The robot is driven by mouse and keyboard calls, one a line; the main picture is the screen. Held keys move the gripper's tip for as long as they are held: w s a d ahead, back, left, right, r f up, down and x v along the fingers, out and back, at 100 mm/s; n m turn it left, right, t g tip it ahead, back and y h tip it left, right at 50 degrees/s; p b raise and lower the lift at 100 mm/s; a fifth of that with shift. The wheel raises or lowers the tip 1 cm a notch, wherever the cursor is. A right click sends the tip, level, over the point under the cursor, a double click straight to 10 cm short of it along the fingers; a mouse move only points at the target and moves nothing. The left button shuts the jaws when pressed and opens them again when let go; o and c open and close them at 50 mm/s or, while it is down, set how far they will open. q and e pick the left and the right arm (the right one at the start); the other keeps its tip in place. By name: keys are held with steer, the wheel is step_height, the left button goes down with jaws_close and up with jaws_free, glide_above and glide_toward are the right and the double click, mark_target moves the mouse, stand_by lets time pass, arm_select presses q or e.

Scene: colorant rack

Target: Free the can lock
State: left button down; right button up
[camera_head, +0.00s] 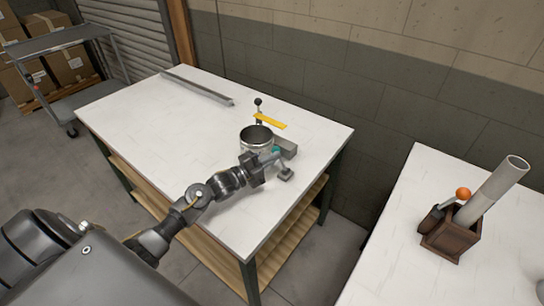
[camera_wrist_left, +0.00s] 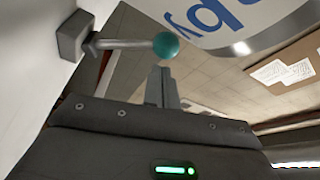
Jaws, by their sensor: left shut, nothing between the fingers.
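A round metal can (camera_head: 256,137) stands on the white table. In the left wrist view its side (camera_wrist_left: 225,22) shows large blue lettering. Beside it, a small grey block (camera_head: 285,174) carries a metal rod with a teal ball knob (camera_head: 276,149). In the left wrist view, the block (camera_wrist_left: 74,36), rod (camera_wrist_left: 125,43) and teal knob (camera_wrist_left: 166,46) lie past the fingertips. My left gripper (camera_head: 275,158) is shut and empty, close to the knob. Whether they touch is unclear. Its fingers (camera_wrist_left: 162,86) show pressed together. My right gripper is out of view.
A yellow plate (camera_head: 270,121) and a black-knobbed post (camera_head: 258,102) stand behind the can, with a grey block (camera_head: 286,147) to its right. A long metal bar (camera_head: 197,88) lies at the back. The table's left part is clear. Another table holds a brown box (camera_head: 452,241).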

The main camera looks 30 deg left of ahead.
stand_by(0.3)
arm_select(q)
steer(key=shift+w+a+f+b, duration=0.1)
steer(key=shift+w+a+b, duration=0.2)
steer(key=shift+a+b, duration=0.25)
steer(key=shift+d, duration=0.1)
steer(key=s+a, duration=0.1)
steer(key=s, duration=1)
steer(key=shift+s+a, duration=0.2)
steer(key=shift+s, duration=0.1)
